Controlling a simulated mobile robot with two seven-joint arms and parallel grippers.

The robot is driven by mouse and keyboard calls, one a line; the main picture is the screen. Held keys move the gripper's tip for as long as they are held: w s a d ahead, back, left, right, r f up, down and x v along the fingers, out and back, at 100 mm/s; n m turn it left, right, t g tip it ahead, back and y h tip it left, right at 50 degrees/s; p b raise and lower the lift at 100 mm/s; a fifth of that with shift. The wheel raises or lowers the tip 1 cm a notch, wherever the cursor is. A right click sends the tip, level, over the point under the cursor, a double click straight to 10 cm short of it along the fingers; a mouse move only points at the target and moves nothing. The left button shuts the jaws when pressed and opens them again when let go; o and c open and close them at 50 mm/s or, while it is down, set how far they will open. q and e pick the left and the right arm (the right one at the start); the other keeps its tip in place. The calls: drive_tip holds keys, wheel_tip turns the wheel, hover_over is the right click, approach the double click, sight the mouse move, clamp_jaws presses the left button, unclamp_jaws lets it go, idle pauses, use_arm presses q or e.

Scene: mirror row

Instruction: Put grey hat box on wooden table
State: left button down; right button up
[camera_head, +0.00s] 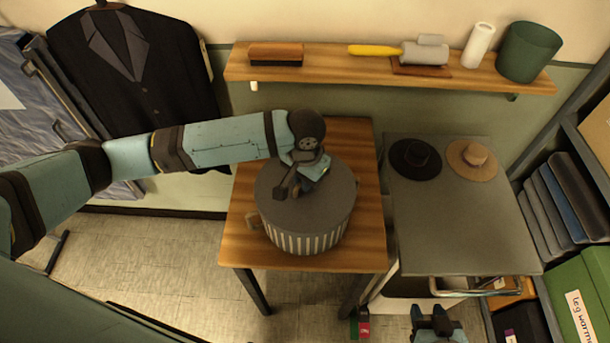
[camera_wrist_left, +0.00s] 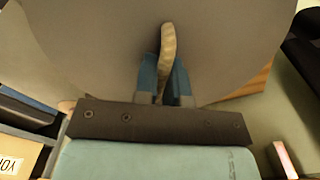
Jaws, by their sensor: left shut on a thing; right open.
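The grey hat box (camera_head: 322,218) is round, with a plain grey lid and pale vertical stripes on its side. It is upright over the wooden table (camera_head: 245,250); I cannot tell whether its base touches the tabletop. My left gripper (camera_head: 288,190) is at the lid, shut on the box's cream handle. In the left wrist view, the handle (camera_wrist_left: 168,45) stands between the blue fingers, with the grey lid (camera_wrist_left: 100,45) filling the space beyond. My right gripper (camera_head: 437,318) is open and empty at the bottom edge, right of the wooden table.
A grey cabinet top (camera_head: 455,225) to the right holds a black hat (camera_head: 415,160) and a tan hat (camera_head: 472,160). A wall shelf (camera_head: 330,70) above carries brushes, a white roll and a green bin (camera_head: 528,52).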

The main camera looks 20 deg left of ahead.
use_arm(q)
drive_tip(key=shift+f+p, duration=0.15)
drive_tip(key=shift+p, duration=0.45)
idle(0.7)
drive_tip(key=c, duration=0.6)
unclamp_jaws()
drive_tip(key=shift+c, duration=0.2)
drive_tip(key=shift+r+p, duration=1.5)
drive_tip(key=shift+p, duration=0.2)
drive_tip(key=shift+r, duration=2.5)
